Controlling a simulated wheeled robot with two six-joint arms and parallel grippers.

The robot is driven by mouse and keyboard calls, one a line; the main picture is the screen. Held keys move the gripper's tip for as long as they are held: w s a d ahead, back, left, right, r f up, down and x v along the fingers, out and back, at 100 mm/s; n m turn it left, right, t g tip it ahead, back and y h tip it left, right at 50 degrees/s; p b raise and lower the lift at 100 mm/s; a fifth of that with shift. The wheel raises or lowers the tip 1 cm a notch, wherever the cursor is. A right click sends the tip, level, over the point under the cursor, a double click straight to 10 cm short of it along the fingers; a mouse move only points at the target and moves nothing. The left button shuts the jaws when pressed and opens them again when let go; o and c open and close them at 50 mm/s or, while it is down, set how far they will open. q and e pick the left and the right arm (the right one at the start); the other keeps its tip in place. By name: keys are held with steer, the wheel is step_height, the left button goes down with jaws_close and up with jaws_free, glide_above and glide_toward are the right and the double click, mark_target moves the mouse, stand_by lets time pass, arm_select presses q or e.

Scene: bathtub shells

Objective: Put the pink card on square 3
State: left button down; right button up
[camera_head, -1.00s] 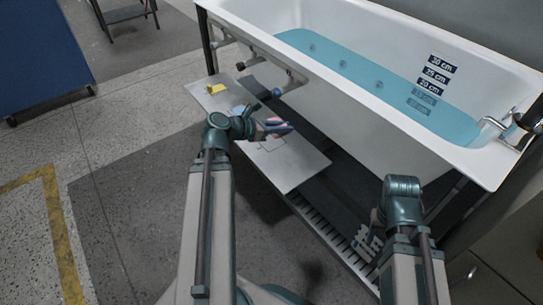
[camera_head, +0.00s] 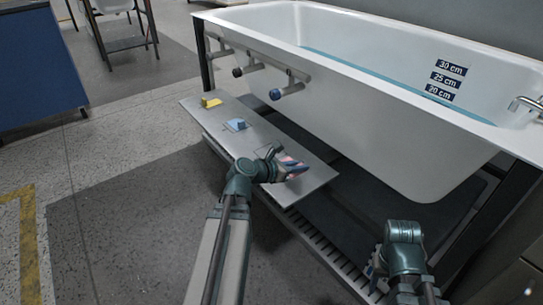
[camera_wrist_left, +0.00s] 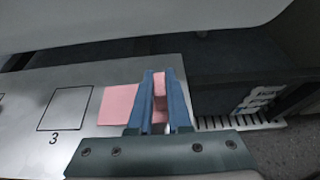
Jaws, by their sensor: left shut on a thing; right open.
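The pink card (camera_wrist_left: 117,105) has an upright pink grip block, and my left gripper (camera_wrist_left: 160,84) is shut on that block. In the left wrist view the card is just right of the outlined square 3 (camera_wrist_left: 65,109), which is empty and numbered in black. I cannot tell whether the card touches the board. In the head view my left gripper (camera_head: 290,167) is over the near right end of the board and hides square 3 there. My right gripper (camera_head: 374,273) is open, low at the right, away from the board.
The pale board (camera_head: 314,181) also carries a yellow card (camera_head: 211,101) at its far end and a blue card (camera_head: 237,125) nearer. A white bathtub (camera_head: 400,135) with pipes and valves (camera_head: 287,89) stands above and behind it. A slotted rack edge (camera_wrist_left: 235,123) lies right of the board.

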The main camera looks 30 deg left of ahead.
arm_select(q)
steer(key=w+a, duration=0.3)
steer(key=a, duration=0.1)
steer(key=w+a+f+b, duration=0.1)
steer(key=w+a, duration=0.2)
steer(key=a, duration=0.1)
steer(key=w+a, duration=0.3)
steer(key=a, duration=0.2)
steer(key=shift+f, duration=0.2)
steer(key=shift+f+b, duration=0.1)
steer(key=shift+b, duration=0.2)
steer(key=shift+f+b, duration=1.85)
steer(key=c, duration=0.9)
jaws_free()
steer(key=shift+o, duration=0.2)
steer(key=shift+r, duration=0.1)
steer(key=shift+r+p, duration=0.25)
steer(key=shift+p, duration=0.1)
steer(key=p+v, duration=0.4)
steer(key=v, duration=0.6)
steer(key=shift+s+a, duration=0.1)
steer(key=shift+s, duration=0.1)
steer(key=shift+v, duration=0.75)
